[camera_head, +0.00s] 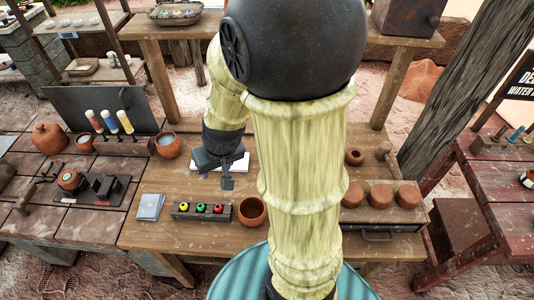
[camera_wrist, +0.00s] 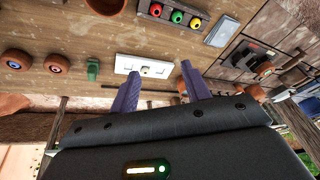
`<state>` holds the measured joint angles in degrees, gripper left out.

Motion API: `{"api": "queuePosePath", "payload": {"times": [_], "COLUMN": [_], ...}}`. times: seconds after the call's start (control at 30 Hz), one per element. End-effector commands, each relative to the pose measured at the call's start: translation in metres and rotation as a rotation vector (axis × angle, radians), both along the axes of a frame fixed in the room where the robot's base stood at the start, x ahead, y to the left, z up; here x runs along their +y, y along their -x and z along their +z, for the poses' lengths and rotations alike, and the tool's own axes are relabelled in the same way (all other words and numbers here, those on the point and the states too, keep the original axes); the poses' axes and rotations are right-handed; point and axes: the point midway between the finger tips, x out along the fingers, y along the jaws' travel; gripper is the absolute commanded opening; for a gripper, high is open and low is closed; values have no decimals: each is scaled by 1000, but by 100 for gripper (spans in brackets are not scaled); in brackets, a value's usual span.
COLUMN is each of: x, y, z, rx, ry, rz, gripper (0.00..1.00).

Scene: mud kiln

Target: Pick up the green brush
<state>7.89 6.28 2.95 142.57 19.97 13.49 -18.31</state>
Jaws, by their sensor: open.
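I cannot make out a green brush for certain. A green round-topped piece (camera_wrist: 177,17) sits in the middle of a dark holder block in the wrist view, between two pieces of other colours. The dark holder block (camera_head: 178,212) stands near the front of the wooden table in the head view. My gripper (camera_wrist: 160,72) is open and empty, its two purple fingers apart. In the head view my gripper (camera_head: 227,183) hangs above the table, behind the holder block. A white flat thing (camera_wrist: 125,65) lies beyond the fingertips. My arm hides the middle of the table.
A brown bowl (camera_head: 252,212) stands right of the holder block, and grey sheets (camera_head: 149,206) lie left of it. Several brown lidded pots (camera_head: 380,195) stand at the right.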

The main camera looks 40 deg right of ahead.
Motion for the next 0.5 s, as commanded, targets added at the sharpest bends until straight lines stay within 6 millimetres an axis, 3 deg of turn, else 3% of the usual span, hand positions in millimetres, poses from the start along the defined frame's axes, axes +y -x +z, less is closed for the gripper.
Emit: {"api": "queuePosePath", "payload": {"times": [0.1, 0.3, 0.5], "x": [-21, -68, -128], "y": [-30, -69, -86], "z": [0, -6, -20], "rx": [-54, -125, -133], "ry": [-20, -3, 51], "rz": [-77, -215, -376], "gripper": [47, 47, 47]}}
